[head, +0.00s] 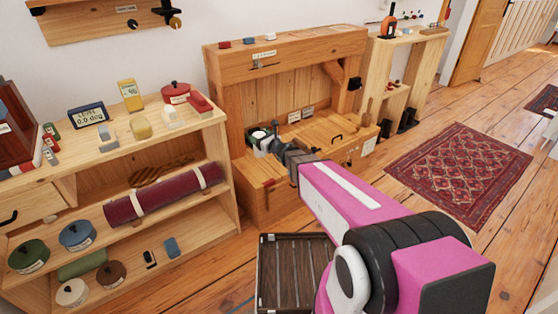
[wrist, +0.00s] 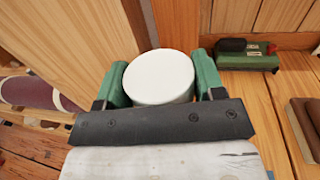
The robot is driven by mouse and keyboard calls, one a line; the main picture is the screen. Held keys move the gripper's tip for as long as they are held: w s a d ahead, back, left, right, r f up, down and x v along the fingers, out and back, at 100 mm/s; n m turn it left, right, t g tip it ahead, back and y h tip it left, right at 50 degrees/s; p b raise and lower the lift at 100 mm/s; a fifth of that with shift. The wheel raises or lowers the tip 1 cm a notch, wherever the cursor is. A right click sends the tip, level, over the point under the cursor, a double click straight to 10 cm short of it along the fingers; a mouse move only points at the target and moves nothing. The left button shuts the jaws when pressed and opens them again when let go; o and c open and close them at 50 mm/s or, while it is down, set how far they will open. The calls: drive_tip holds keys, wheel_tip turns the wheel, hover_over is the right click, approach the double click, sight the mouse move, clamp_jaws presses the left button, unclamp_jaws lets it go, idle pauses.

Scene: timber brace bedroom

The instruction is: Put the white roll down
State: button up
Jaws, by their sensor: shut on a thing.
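The white roll (wrist: 160,77) is a short cylinder with its flat round end facing the wrist camera. My gripper (wrist: 160,80) is shut on it, one green finger at each side. In the head view my gripper (head: 262,143) is at the left part of the timber bench (head: 312,128), and a bit of the white roll (head: 258,134) shows between the fingers. The lower part of the roll is hidden by the gripper, and I cannot tell if it touches a surface.
A wooden upright (wrist: 85,45) stands close left of the roll. A green case (wrist: 247,60) and a brown block (wrist: 306,125) lie to the right on the boards, with bare wood between. A shelf unit (head: 225,180) with several rolls and tins stands left of the bench.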

drive_tip(key=a+f, duration=0.4)
drive_tip(key=a, duration=0.2)
drive_tip(key=shift+w+d+f, duration=1.35)
drive_tip(key=shift+w+f, duration=0.1)
drive_tip(key=shift+f, duration=0.5)
drive_tip(key=shift+w+d+f, duration=1.35)
drive_tip(key=shift+w+f, duration=0.15)
drive_tip(key=shift+f, duration=0.5)
drive_tip(key=shift+w+d+f, duration=1.35)
drive_tip(key=shift+w+f, duration=0.1)
drive_tip(key=shift+f, duration=0.5)
drive_tip(key=shift+f, duration=0.1)
drive_tip(key=o, duration=1)
